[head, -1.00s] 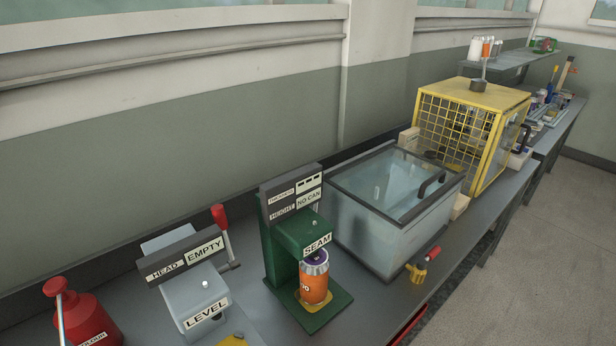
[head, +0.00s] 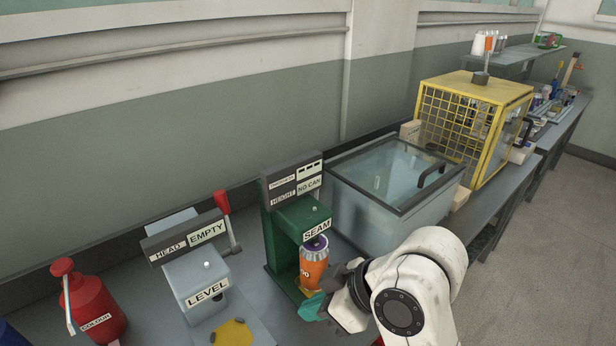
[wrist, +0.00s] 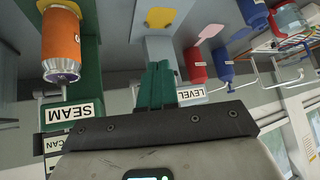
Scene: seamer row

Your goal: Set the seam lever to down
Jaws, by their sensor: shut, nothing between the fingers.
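A lever with a red handle (head: 222,203) stands nearly upright between the LEVEL station (head: 208,291) and the green SEAM station (head: 280,247). I cannot tell clearly which one it is fixed to. I cannot make the lever out in the wrist view. An orange can (head: 313,268) stands under the SEAM head; it also shows in the wrist view (wrist: 60,42). My gripper (head: 312,307) has teal fingers, close in front of the can and SEAM base, right of and lower in the picture than the lever. In the wrist view its fingers (wrist: 158,70) are together and empty.
A lidded glass-topped box (head: 385,190) and a yellow cage (head: 475,125) stand farther along the bench. A red COLOUR bottle (head: 92,305) is at the left. A yellow pad (head: 232,332) lies before the LEVEL station. My arm hides the bench front at right.

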